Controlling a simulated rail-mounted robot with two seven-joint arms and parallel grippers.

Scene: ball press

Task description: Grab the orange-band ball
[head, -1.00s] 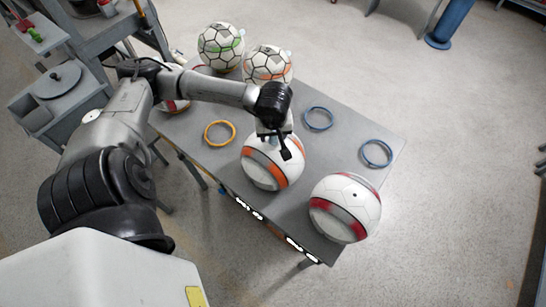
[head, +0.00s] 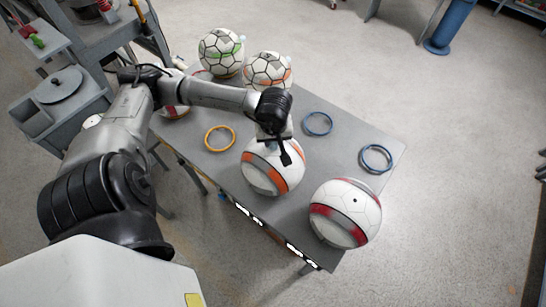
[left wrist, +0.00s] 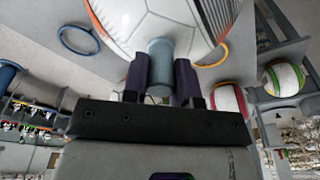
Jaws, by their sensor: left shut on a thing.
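The orange-band ball (head: 262,181), white with orange and grey bands, sits on the grey table (head: 305,210) near its front edge. My left gripper (head: 284,152) is over its top. In the left wrist view the ball (left wrist: 135,22) fills the top middle. There my left gripper (left wrist: 161,68) is shut on a short blue-grey peg (left wrist: 160,52) at the ball's surface. The head view hides the peg behind the gripper. My right gripper is in neither view.
A red-band ball (head: 347,205) stands close by at the front right. A green-band ball (head: 220,52) and another orange-marked ball (head: 268,72) stand at the back. Yellow (head: 219,138) and blue rings (head: 318,123) (head: 376,158) lie on the table.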

